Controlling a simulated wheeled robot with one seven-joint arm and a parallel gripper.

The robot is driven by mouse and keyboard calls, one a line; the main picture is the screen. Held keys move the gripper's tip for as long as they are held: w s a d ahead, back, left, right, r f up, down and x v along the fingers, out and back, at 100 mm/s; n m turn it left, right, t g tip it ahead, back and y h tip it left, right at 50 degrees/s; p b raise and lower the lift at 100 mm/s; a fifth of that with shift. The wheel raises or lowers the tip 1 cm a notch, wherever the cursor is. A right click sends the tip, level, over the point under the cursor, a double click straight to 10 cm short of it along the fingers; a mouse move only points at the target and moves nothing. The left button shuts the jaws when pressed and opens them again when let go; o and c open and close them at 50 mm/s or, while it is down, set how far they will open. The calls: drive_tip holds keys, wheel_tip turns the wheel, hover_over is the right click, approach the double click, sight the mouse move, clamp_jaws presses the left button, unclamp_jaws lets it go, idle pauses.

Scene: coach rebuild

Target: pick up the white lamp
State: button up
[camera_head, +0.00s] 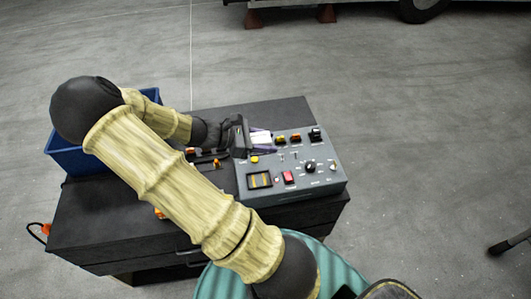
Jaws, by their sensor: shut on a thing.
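The white lamp (261,139) shows as a small white block at the upper left of the grey control panel (325,178). My gripper (246,143) reaches it from the left, with its dark jaws shut on it. The jaws hide the lamp's left side. I cannot tell whether the lamp touches the panel or is held just above it.
The panel stands on a black cabinet (290,112) and carries several knobs, a red switch (288,177) and a yellow button (254,159). A blue bin (66,153) is at the cabinet's left, partly behind my arm. Small orange parts (217,163) lie beside the panel.

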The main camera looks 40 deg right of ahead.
drive_tip(key=shift+r, duration=0.6)
